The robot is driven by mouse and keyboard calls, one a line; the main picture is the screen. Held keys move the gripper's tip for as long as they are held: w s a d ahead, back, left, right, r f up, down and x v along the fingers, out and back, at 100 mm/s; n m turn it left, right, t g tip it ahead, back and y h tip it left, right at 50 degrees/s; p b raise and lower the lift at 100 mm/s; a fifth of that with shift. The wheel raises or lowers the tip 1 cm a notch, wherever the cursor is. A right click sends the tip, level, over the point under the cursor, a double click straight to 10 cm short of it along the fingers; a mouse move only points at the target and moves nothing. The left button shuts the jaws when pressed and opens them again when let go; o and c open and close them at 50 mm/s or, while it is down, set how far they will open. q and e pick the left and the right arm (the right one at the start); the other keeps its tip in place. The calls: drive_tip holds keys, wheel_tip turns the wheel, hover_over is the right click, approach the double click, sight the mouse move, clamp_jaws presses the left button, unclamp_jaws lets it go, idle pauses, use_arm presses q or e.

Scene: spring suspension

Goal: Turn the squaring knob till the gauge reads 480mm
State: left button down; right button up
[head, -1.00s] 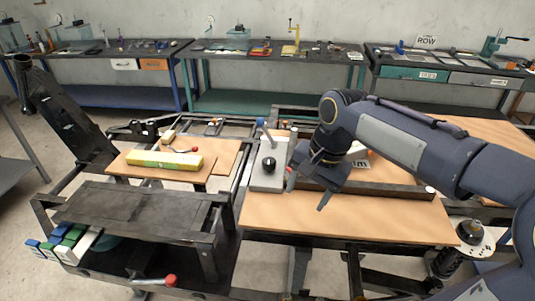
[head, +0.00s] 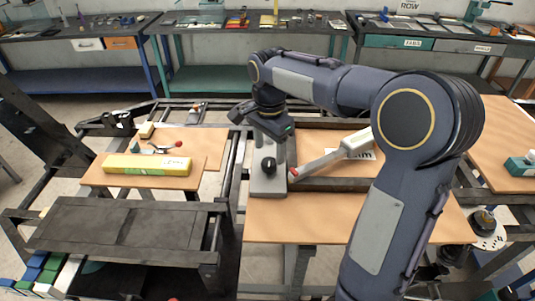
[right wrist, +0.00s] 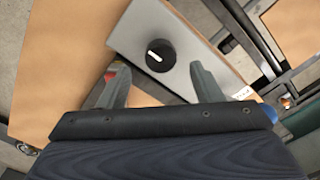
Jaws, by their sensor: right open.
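The black squaring knob (head: 268,165) stands on a grey plate (head: 267,187) at the left end of the right wooden board. In the right wrist view the knob (right wrist: 160,55) shows a white mark on its top. My right gripper (right wrist: 160,80) is open and empty, its two fingertips spread on either side of the knob's line and just short of it. In the head view the right gripper (head: 272,136) hangs behind and above the knob. A grey-white bar with a red tip (head: 330,156) lies on the board; no gauge reading is legible. My left gripper is not in view.
A dark metal rail (head: 330,184) crosses the right board (head: 310,222). A yellow-green block (head: 147,164) and a red-ended tool lie on the left board. A dark shelf stands in front of it. Benches with tools line the back wall.

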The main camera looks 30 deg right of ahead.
sight(269, 161)
drive_tip(key=shift+f, duration=2.05)
drive_tip(key=c, duration=1)
